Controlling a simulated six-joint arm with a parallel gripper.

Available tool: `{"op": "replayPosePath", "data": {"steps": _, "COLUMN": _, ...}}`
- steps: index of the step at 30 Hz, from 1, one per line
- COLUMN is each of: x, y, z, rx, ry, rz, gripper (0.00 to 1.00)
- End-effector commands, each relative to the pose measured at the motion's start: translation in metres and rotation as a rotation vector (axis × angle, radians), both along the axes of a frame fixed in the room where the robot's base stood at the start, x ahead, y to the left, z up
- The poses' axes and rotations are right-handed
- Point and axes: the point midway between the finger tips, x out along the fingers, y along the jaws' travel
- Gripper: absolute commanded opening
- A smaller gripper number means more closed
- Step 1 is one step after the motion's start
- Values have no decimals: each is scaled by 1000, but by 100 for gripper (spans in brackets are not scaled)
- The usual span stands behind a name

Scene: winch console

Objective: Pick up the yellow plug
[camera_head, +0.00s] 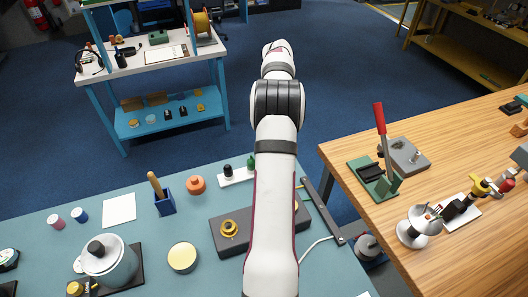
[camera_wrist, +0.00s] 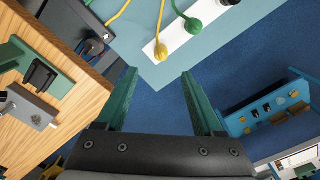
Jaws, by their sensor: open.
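The yellow plug (camera_wrist: 160,50) stands at the end of a white strip (camera_wrist: 181,38) in the wrist view, with a yellow cord running up from it. A green plug (camera_wrist: 192,25) sits beside it on the same strip, with a black one (camera_wrist: 228,2) further along. My gripper (camera_wrist: 159,77) is open and empty, its two green fingers apart. In the picture, the yellow plug lies just beyond the gap between the fingertips, not touched. In the head view, part of the strip (camera_head: 236,176) shows left of my arm; the yellow plug is not visible there.
The wooden bench (camera_head: 470,130) holds a red-handled press (camera_head: 379,130). A dark box (camera_head: 228,239) lies on the teal bench (camera_head: 150,240). Blue floor shows below the fingertips.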

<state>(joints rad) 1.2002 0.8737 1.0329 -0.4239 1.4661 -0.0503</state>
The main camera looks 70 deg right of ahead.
Motion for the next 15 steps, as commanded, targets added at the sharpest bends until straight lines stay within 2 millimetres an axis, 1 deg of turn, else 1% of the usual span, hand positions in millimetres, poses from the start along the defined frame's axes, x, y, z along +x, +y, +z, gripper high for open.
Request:
{"op": "replayPosePath", "data": {"steps": 1, "x": 0, "y": 1, "z": -15, "rx": 4, "ry": 2, "rz": 2, "gripper": 69}}
{"op": "replayPosePath", "data": {"steps": 3, "x": 0, "y": 1, "z": -32, "rx": 3, "ry": 1, "rz": 1, "gripper": 69}}
{"op": "replayPosePath", "data": {"steps": 6, "x": 1, "y": 1, "z": -49, "rx": 1, "ry": 0, "rz": 1, "gripper": 69}}
{"op": "replayPosePath", "data": {"steps": 8, "x": 1, "y": 1, "z": -55, "rx": 2, "ry": -1, "rz": 1, "gripper": 69}}
{"op": "replayPosePath", "data": {"steps": 10, "x": 1, "y": 1, "z": -66, "rx": 2, "ry": 0, "rz": 2, "gripper": 69}}
{"op": "replayPosePath", "data": {"steps": 12, "x": 1, "y": 1, "z": -82, "rx": 3, "ry": 1, "rz": 2, "gripper": 69}}
{"op": "replayPosePath", "data": {"steps": 15, "x": 1, "y": 0, "z": -100, "rx": 1, "ry": 0, "rz": 2, "gripper": 69}}
